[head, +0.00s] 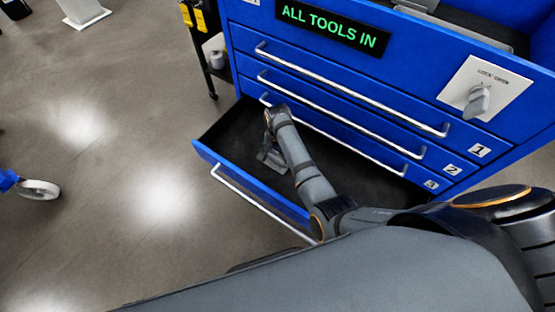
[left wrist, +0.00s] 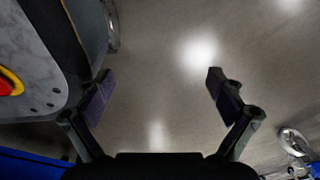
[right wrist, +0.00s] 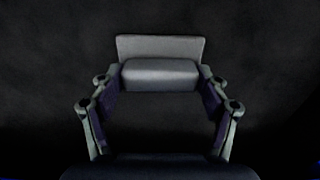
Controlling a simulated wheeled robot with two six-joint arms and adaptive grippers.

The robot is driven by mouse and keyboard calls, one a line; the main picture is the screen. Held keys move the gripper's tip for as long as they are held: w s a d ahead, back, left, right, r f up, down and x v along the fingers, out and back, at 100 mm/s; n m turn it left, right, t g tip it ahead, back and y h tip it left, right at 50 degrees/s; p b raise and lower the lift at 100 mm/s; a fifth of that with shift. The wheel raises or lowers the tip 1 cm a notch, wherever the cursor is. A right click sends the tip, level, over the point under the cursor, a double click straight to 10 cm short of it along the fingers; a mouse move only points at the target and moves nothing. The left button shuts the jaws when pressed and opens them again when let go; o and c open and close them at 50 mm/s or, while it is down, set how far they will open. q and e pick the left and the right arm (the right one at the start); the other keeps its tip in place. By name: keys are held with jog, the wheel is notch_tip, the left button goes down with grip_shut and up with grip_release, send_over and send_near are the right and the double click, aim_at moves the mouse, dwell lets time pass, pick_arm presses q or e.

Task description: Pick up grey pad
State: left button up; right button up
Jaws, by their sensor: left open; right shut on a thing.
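The grey pad (right wrist: 160,72) is a light grey block with a raised back plate. It sits between the fingers of my right gripper (right wrist: 158,88), which is shut on it. In the head view my right gripper (head: 270,152) reaches down into the open bottom drawer (head: 345,163) of the blue cabinet, near its left end. The pad is small and partly hidden there, and I cannot tell whether it touches the drawer floor. My left gripper (left wrist: 160,88) is open and empty above the bare floor; it is out of the head view.

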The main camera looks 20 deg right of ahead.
aim_at(277, 155)
jog(key=c, duration=0.7)
jog(key=shift+r, duration=0.2)
pick_arm(q)
jog(key=s+r+p, duration=0.2)
jog(key=s+p, duration=0.2)
jog(key=s, duration=0.2)
pick_arm(e)
notch_tip(277, 155, up, 3)
jog(key=shift+r, duration=0.1)
jog(key=r+p, duration=0.2)
jog(key=p, duration=0.1)
jog(key=shift+s, duration=0.4)
pick_arm(q)
notch_tip(277, 155, up, 22)
jog(key=p, duration=2)
pick_arm(e)
jog(key=s+r, duration=0.2)
jog(key=s, duration=0.2)
jog(key=s+d+r, duration=0.1)
jog(key=s+r, duration=0.2)
jog(key=s, duration=0.1)
jog(key=s+d+r, duration=0.1)
jog(key=s+r, duration=0.1)
jog(key=s, duration=0.3)
jog(key=shift+d+r, duration=0.15)
jog(key=shift+r, duration=0.05)
